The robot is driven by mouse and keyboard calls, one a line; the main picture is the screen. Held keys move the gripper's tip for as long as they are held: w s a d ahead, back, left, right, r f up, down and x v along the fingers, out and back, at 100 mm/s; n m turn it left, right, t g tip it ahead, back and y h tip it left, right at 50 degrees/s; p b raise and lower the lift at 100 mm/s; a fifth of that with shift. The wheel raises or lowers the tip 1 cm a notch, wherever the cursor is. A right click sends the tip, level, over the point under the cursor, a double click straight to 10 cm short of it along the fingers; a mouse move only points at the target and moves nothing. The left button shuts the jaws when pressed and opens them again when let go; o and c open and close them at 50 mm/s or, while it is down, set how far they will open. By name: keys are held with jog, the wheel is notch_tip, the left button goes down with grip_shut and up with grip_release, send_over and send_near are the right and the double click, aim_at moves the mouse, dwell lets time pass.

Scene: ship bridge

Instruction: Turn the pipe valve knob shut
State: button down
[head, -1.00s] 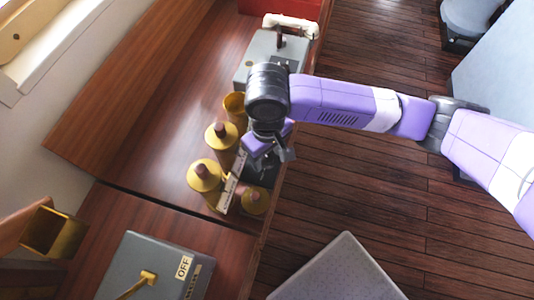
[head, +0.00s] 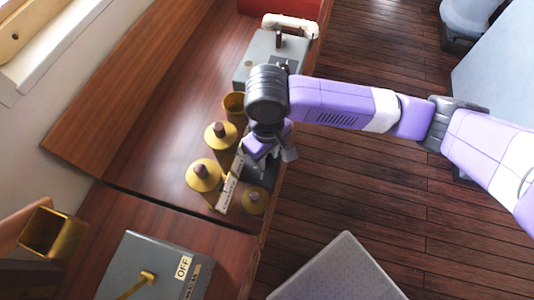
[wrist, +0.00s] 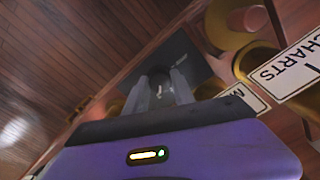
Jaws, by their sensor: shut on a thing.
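My gripper (head: 264,156) points down over a dark box (head: 262,174) at the right edge of the wooden counter. In the wrist view, the two grey fingers of my gripper (wrist: 162,84) are close together, in front of the dark face of the box (wrist: 190,62). They are shut on a small knob, apparently the pipe valve knob, which is mostly hidden between them. Its turned position cannot be made out.
Several brass capped cylinders (head: 205,175) stand just left of my gripper, with a white label strip (head: 229,188) reading CHARTS in the wrist view. A grey box (head: 268,50) stands behind, and a grey OFF box (head: 150,262) in front. Open floor lies to the right.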

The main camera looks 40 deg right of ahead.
aim_at(267, 158)
jog(key=n, duration=0.6)
jog(key=shift+n+b, duration=0.35)
jog(key=shift+n, duration=0.05)
jog(key=n+b, duration=0.1)
jog(key=n, duration=0.5)
jog(key=n+b, duration=0.2)
jog(key=n, duration=0.5)
jog(key=shift+w+n, duration=0.1)
jog(key=shift+n, duration=0.2)
jog(key=n+b, duration=0.2)
jog(key=n, duration=0.3)
jog(key=shift+n, duration=0.4)
jog(key=c, duration=1.1)
grip_release()
jog(key=shift+o, duration=0.2)
jog(key=shift+r, duration=3.95)
